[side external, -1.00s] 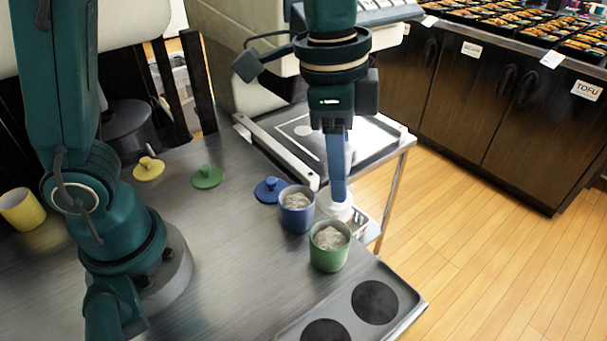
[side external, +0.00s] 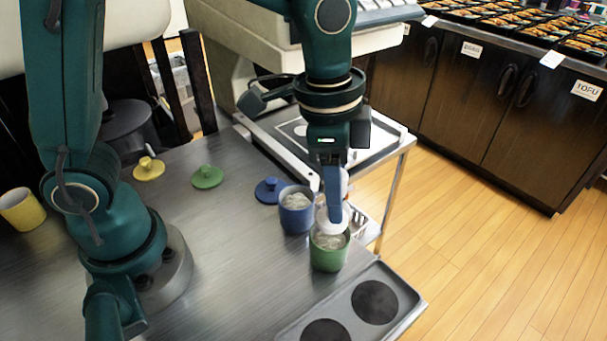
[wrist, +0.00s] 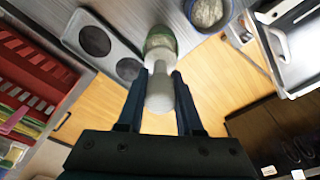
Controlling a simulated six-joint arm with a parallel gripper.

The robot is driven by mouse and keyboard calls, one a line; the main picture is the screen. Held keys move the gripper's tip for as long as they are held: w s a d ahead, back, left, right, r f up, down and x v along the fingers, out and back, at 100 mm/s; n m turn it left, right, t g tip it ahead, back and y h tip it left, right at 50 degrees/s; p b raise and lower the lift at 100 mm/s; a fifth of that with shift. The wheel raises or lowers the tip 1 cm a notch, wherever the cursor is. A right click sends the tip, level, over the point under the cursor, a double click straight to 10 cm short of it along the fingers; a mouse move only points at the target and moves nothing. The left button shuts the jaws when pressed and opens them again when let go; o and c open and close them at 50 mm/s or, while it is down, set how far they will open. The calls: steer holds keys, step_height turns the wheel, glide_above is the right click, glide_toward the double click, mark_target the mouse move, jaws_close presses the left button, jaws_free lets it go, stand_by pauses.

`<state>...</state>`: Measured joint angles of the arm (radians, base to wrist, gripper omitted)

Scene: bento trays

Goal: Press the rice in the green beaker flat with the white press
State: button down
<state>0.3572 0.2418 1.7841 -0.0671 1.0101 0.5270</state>
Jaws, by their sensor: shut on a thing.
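The green beaker (side external: 329,257) stands upright on the steel table with pale rice (side external: 330,240) in it. The white press (side external: 322,222) is in my gripper (side external: 333,215), its lower end at the beaker's mouth. In the wrist view the press (wrist: 160,92) sits between the two blue fingers of my gripper (wrist: 158,84), and its far end covers part of the green beaker (wrist: 161,33). Whether the press touches the rice is hard to tell.
A blue beaker (side external: 296,221) with rice stands close to the left of the green one. Blue (side external: 271,190), green (side external: 208,177) and yellow (side external: 149,169) lids lie on the table. A yellow beaker (side external: 21,209) is at far left. A tray with dark round spots (side external: 404,291) lies in front.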

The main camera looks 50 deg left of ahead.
steer(key=shift+f, duration=2.8)
stand_by(1.6)
stand_by(1.3)
steer(key=shift+r, duration=4)
steer(key=shift+r, duration=0.1)
steer(key=shift+r, duration=1.9)
